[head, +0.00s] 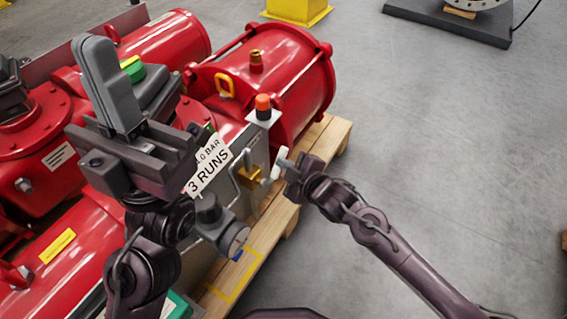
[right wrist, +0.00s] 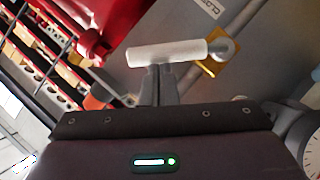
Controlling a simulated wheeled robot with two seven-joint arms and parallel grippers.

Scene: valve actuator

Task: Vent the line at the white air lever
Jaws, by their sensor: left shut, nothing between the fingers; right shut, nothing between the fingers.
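The white air lever (head: 279,161) sticks out from the side of the red valve actuator, beside a brass-yellow valve body (head: 251,174). In the right wrist view its white handle (right wrist: 165,53) lies nearly level across the upper middle. My right gripper (head: 289,168) is shut and empty, with its fingertips (right wrist: 158,70) right at the handle's lower edge in that view. I cannot tell whether they touch it. My left gripper (head: 108,85) is shut and empty, raised in front of the actuator and hiding part of it.
The red actuator (head: 290,85) sits on a wooden pallet (head: 325,140). An orange-red button (head: 263,102), a "3 RUNS" tag (head: 208,168) and a gauge (head: 232,240) are close to the lever. A yellow stand (head: 297,10) is at the back.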

